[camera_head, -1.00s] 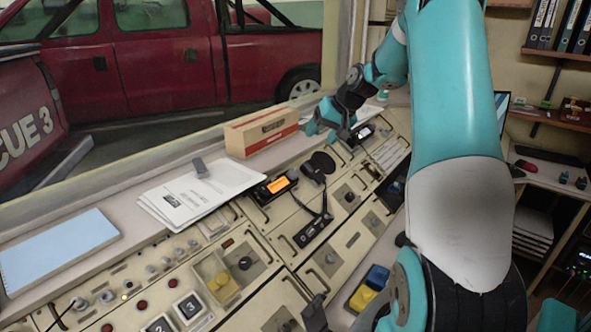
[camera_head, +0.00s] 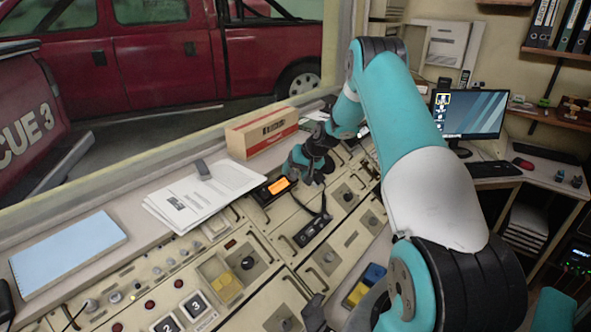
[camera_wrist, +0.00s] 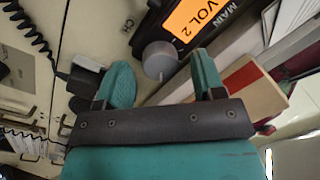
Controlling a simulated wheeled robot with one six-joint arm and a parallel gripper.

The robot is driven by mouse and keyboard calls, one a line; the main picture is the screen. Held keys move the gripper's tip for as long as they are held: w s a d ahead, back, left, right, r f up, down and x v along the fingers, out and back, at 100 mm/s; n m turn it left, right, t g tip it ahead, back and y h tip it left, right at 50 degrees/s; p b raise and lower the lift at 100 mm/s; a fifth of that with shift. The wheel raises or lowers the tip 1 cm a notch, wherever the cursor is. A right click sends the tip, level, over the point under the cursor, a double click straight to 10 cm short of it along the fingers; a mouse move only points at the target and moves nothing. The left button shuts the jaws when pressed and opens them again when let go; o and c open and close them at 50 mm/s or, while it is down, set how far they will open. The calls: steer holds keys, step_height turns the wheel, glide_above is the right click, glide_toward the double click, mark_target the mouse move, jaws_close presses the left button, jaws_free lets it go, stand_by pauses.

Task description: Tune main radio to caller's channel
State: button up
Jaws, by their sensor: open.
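The main radio's orange display (camera_head: 278,186) glows on the console beside the papers. In the wrist view the display (camera_wrist: 200,20) reads "VOL 2", with "MAIN" on the casing beside it. A round grey knob (camera_wrist: 160,60) stands at the display's end, in front of the gap between my fingers. Whether it sets channel or volume I cannot tell. My gripper (camera_wrist: 162,75) is open with nothing between its teal fingers, and the knob looks just beyond their tips. In the head view my gripper (camera_head: 301,170) is close to the radio's right end and partly hides it.
A cardboard box (camera_head: 262,132) sits on the ledge behind the radio. Papers (camera_head: 190,203) lie to its left. A black coiled cord (camera_wrist: 30,28) runs at the left of the wrist view. A dark handset (camera_head: 310,230) lies on the console in front. A monitor (camera_head: 470,115) stands at right.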

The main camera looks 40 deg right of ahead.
steer(key=shift+w+f, duration=0.15)
steer(key=shift+f, duration=0.1)
steer(key=c, duration=0.9)
steer(key=shift+f+m+b, duration=0.1)
steer(key=shift+m+b, duration=0.25)
steer(key=shift+m, duration=1.15)
steer(key=o, duration=0.9)
steer(key=shift+r, duration=0.2)
steer(key=b+v, duration=0.4)
steer(key=v, duration=1.3)
steer(key=shift+s, duration=0.25)
